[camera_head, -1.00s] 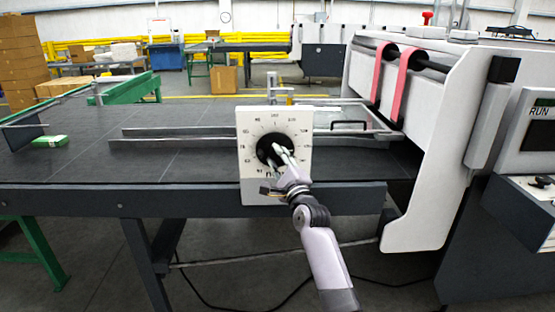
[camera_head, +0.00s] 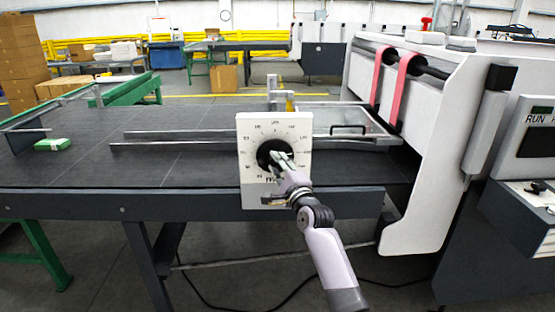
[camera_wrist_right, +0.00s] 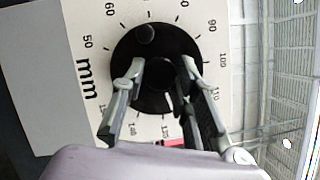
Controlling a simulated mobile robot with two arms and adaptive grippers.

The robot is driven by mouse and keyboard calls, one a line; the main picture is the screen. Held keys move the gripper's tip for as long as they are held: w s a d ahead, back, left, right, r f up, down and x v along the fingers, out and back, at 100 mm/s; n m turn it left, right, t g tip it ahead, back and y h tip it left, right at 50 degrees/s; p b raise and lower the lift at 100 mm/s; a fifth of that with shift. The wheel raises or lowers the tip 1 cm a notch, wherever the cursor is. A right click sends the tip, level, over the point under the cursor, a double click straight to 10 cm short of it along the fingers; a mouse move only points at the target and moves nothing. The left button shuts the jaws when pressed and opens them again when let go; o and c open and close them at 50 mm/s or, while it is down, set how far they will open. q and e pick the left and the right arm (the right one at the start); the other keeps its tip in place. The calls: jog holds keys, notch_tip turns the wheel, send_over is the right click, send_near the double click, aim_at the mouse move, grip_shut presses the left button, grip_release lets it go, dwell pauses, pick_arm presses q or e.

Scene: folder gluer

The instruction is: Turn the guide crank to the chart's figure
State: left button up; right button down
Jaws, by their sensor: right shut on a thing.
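The guide crank (camera_head: 264,155) is a black round disc on a white dial plate (camera_head: 246,190) at the front edge of the table. The dial plate (camera_wrist_right: 60,65) shows "mm" and figures such as 50, 60, 90 and 100. My right gripper (camera_head: 279,157) is shut on the crank's middle part; its fingers (camera_wrist_right: 161,72) straddle the hub. The pointer's exact reading cannot be told. The chart cannot be made out. My left gripper is out of view.
The dark table (camera_head: 75,175) holds two long metal rails (camera_head: 170,147) behind the dial and a green-and-white box (camera_head: 53,144) at left. The white machine (camera_head: 445,150) with pink belts (camera_head: 383,75) stands close on the right, beside a RUN panel (camera_head: 540,118).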

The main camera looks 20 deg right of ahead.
jog(key=n+g+h+p, duration=0.1)
jog(key=n+g+p, duration=0.1)
jog(key=n+p, duration=0.3)
jog(key=n+g+h+p, duration=0.1)
jog(key=n+g+p, duration=0.1)
jog(key=n+p, duration=0.3)
jog(key=n+g+h+p, duration=0.1)
jog(key=n+g+p, duration=0.1)
jog(key=n+p, duration=0.3)
jog(key=shift+a+r+h+p, duration=0.3)
jog(key=shift+h+p, duration=0.1)
jog(key=shift+p, duration=0.4)
jog(key=shift+f+n+h+b, duration=0.1)
jog(key=shift+n+h+b, duration=0.55)
jog(key=shift+n, duration=0.25)
jog(key=n+h+b, duration=0.2)
jog(key=n+b, duration=0.1)
jog(key=shift+w+a+g, duration=0.1)
jog(key=shift+a+g, duration=0.05)
jog(key=shift+g, duration=0.25)
jog(key=shift+n+h+b, duration=0.45)
jog(key=shift+n+b, duration=0.15)
jog(key=shift+b, duration=0.1)
